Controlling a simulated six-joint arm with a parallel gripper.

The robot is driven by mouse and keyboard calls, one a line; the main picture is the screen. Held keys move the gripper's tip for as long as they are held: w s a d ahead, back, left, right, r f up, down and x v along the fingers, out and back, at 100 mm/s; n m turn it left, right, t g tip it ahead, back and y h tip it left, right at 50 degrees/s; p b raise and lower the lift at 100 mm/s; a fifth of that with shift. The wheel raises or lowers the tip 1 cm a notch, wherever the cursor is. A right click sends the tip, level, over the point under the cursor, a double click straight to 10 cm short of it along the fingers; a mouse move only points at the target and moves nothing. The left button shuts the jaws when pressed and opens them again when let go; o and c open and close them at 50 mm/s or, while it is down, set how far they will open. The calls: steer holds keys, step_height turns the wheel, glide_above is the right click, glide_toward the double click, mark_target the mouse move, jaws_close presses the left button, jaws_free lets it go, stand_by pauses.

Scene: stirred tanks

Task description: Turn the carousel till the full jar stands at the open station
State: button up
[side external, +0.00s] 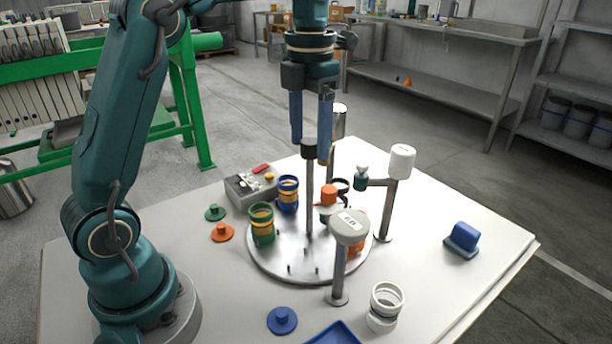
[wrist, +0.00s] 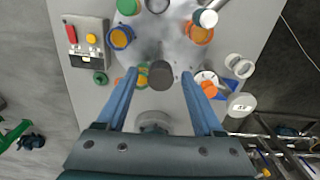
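The carousel (side external: 285,262) is a round metal plate with a central post topped by a dark knob (side external: 309,149). My gripper (side external: 309,152) is open above the plate, its blue fingers on either side of the knob with visible gaps; the knob also shows between them in the wrist view (wrist: 160,75). A green jar (side external: 262,226) with a yellow band and a blue jar (side external: 288,196) stand on the plate. An orange jar (side external: 355,249) is partly hidden behind a post. I cannot tell which jar is full or which station is open.
Posts with a labelled white head (side external: 350,226) and a white cylinder (side external: 402,162) stand at the carousel's edge. A grey control box (side external: 246,190), loose lids (side external: 282,320), a white jar (side external: 384,310) and a blue block (side external: 462,240) lie around it. The right tabletop is mostly clear.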

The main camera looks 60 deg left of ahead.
steer(key=shift+r, duration=2.55)
